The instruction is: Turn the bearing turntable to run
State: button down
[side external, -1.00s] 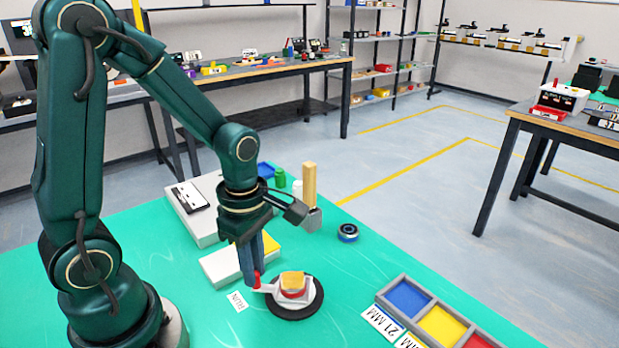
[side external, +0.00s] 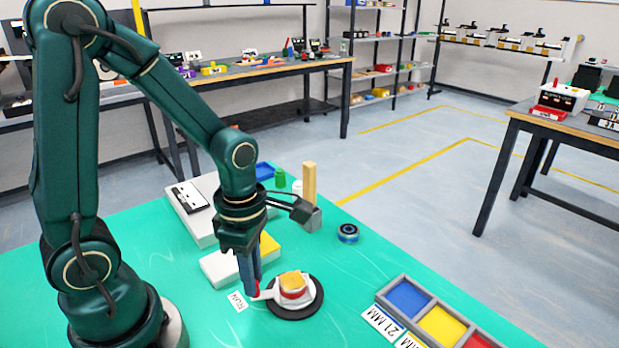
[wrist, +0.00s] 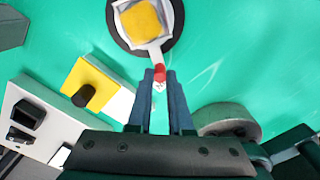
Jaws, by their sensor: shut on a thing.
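The turntable is a black disc (side external: 300,314) with a white holder on top, carrying a yellow-topped piece with a red band (side external: 293,284). It also shows at the top of the wrist view (wrist: 117,32). A light handle (side external: 268,294) sticks out from it to the left, with a red knob (wrist: 159,70) at its end. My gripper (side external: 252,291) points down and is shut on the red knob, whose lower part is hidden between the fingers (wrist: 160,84). The white RUN label (side external: 237,301) lies on the green mat just left of the knob.
A blue-centred bearing (side external: 348,233) lies behind right. A tray with blue, yellow and red compartments (side external: 408,297) stands at the right front.

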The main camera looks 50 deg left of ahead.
jog(key=c, duration=0.8)
grip_release()
jog(key=shift+c, duration=0.2)
jog(key=shift+r, duration=0.1)
jog(key=shift+r, duration=2.5)
jog(key=shift+r, duration=0.1)
jog(key=s+d+r+m+t, duration=0.1)
jog(key=r+m+t, duration=0.1)
jog(key=m, duration=1.1)
jog(key=s+d+r+m+t, duration=0.1)
jog(key=r+m, duration=0.4)
jog(key=m, duration=0.7)
jog(key=s+t, duration=0.1)
jog(key=t, duration=0.1)
jog(key=shift+m+t, duration=0.3)
jog(key=shift+m, duration=0.1)
